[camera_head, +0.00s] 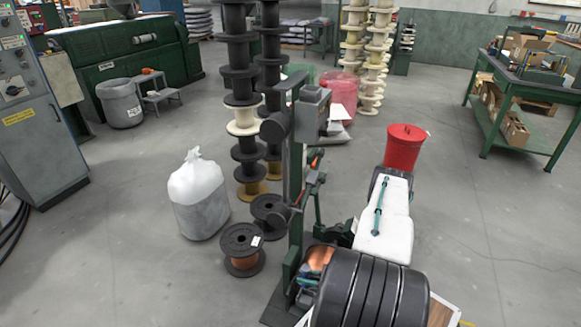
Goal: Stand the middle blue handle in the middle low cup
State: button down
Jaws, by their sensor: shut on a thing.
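I cannot make out my gripper in the head view. No blue handle or low cup can be picked out with certainty. A thin teal bar (380,206) lies along the top of a long white object (397,225) right of centre; I cannot tell whether it is a handle. A large black ribbed cylinder (365,292) fills the bottom centre-right and hides what is behind it. A pale-edged board with a brown patch (442,314) shows beside its lower right; most of it is hidden or cut off.
A green post machine (293,180) stands left of the white object. A red bucket (403,150) is beyond it. A copper spool (243,250) and a white bag (198,197) are on the floor at left. The grey floor at right is clear up to a green bench (525,130).

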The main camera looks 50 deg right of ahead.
jog(key=shift+s+f, duration=0.2)
jog(key=shift+f, duration=0.8)
jog(key=shift+s+f, duration=0.15)
jog(key=shift+f, duration=0.85)
jog(key=shift+f, duration=0.2)
jog(key=shift+f, duration=0.8)
jog(key=shift+f, duration=0.35)
jog(key=shift+f, duration=1.15)
jog(key=shift+f, duration=0.15)
